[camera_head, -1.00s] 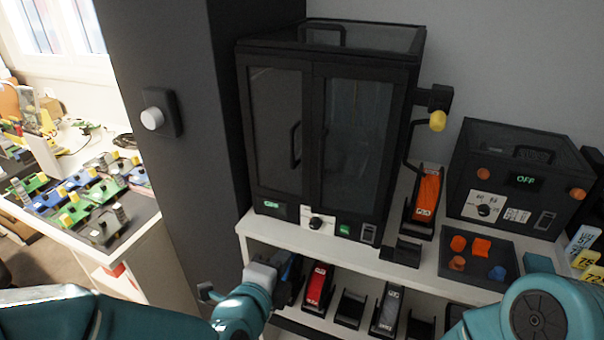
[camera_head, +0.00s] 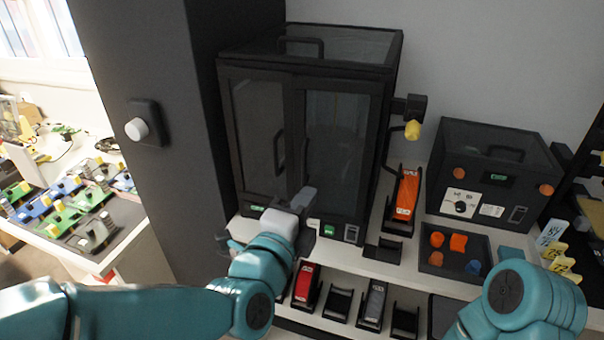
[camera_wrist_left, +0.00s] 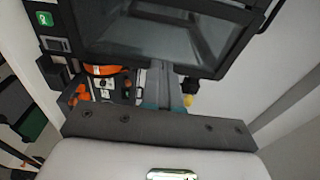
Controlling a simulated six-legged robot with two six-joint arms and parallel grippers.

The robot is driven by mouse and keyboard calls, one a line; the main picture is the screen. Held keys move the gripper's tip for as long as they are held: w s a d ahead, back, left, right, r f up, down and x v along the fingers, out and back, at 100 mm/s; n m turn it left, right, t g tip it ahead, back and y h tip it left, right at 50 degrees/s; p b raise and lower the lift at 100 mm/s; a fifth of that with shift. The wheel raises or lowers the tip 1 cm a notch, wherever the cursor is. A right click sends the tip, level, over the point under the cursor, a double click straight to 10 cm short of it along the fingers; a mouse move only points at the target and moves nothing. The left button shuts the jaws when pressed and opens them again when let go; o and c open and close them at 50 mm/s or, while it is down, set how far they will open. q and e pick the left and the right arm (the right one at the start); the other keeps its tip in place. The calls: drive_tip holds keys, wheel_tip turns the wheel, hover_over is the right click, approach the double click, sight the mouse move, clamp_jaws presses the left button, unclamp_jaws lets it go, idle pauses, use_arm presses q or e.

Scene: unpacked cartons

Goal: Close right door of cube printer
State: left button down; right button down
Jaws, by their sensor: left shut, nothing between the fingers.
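The cube printer is a tall black cabinet (camera_head: 310,52) with two glazed front doors. Its right door (camera_head: 335,150) has a dark frame and grey glass. It looks at or near its frame; I cannot tell whether a gap remains. The left door (camera_head: 260,130) has a black vertical handle near its inner edge. My left gripper (camera_head: 304,197) is shut and empty in front of the lower door area, where the doors meet. It hides part of the lower front; contact is unclear. The left wrist view shows a dark-framed glass panel (camera_wrist_left: 165,30) beyond my shut fingers (camera_wrist_left: 166,86). My right gripper is out of view.
An orange holder (camera_head: 405,195) and a yellow knob (camera_head: 413,130) stand right of the printer. A smaller black machine (camera_head: 500,170) and a tray of orange parts (camera_head: 425,258) share the white shelf. A dark pillar (camera_head: 135,60) stands left.

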sight(304, 170)
use_arm(q)
drive_tip(key=w+p, duration=0.1)
drive_tip(key=w, duration=0.4)
drive_tip(key=shift+w+a+r, duration=0.1)
drive_tip(key=shift+w, duration=0.1)
drive_tip(key=shift+w+a+p, duration=0.1)
drive_tip(key=shift+w+p, duration=0.2)
drive_tip(key=shift+w, duration=0.1)
drive_tip(key=shift+a, duration=0.1)
drive_tip(key=shift+w+a+f+b, duration=0.1)
drive_tip(key=shift+w+f+b, duration=0.1)
drive_tip(key=shift+w+b, duration=0.3)
drive_tip(key=shift+w+a+f+b, duration=0.1)
drive_tip(key=shift+w+f+b, duration=0.05)
drive_tip(key=shift+b, duration=0.55)
drive_tip(key=shift+w+a+r, duration=0.1)
drive_tip(key=shift+w+r, duration=0.2)
drive_tip(key=shift+w, duration=0.15)
